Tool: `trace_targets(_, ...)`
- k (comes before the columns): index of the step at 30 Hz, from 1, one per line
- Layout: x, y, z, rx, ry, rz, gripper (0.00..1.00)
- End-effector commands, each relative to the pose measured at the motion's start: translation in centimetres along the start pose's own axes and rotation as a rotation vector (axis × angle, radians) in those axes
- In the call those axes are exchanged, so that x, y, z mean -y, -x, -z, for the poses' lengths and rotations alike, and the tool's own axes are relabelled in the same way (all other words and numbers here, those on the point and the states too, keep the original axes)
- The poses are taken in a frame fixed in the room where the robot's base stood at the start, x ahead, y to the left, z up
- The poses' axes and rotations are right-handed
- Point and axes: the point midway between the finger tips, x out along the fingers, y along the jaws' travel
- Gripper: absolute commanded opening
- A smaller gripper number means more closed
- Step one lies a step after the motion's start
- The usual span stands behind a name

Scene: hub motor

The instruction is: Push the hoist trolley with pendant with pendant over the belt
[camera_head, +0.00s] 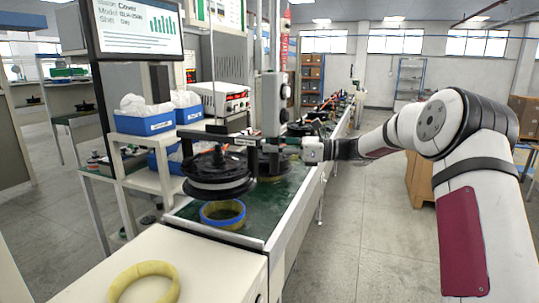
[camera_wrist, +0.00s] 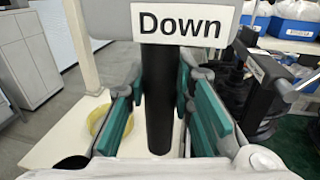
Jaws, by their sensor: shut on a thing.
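The hoist trolley with pendant (camera_head: 273,104) is a grey upright body hanging over the green belt (camera_head: 190,212). A dark horizontal arm with a label (camera_head: 228,139) reaches left from it, above a black round motor part (camera_head: 217,172). My gripper (camera_head: 308,151) is at the trolley's right side in the head view. In the wrist view, my gripper (camera_wrist: 160,105) has its teal pads on both sides of a black upright handle (camera_wrist: 160,80) below a "Down" label (camera_wrist: 182,22). It is shut on this handle. The exact contact is small in the head view.
A blue and yellow ring (camera_head: 222,214) lies on the belt. A yellow ring (camera_head: 145,283) lies on the white table (camera_head: 215,262) in front. Blue bins (camera_head: 146,123) and a monitor (camera_head: 137,28) stand at left. The floor right of the belt (camera_head: 345,240) is clear.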

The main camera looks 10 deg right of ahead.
Motion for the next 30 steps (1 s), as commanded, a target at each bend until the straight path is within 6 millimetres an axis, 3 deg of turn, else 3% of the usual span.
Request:
trace_targets(15, 0.73, 0.26, -0.08, -0.001, 0.001, 0.007, 0.0)
trace_targets(16, 0.75, 0.27, -0.09, -0.001, 0.002, 0.008, 0.29)
trace_targets(18, 0.74, 0.28, -0.1, 0.0, 0.002, 0.007, 0.43)
trace_targets(30, 0.51, 0.75, 0.04, -0.001, -0.001, 0.0, 0.43)
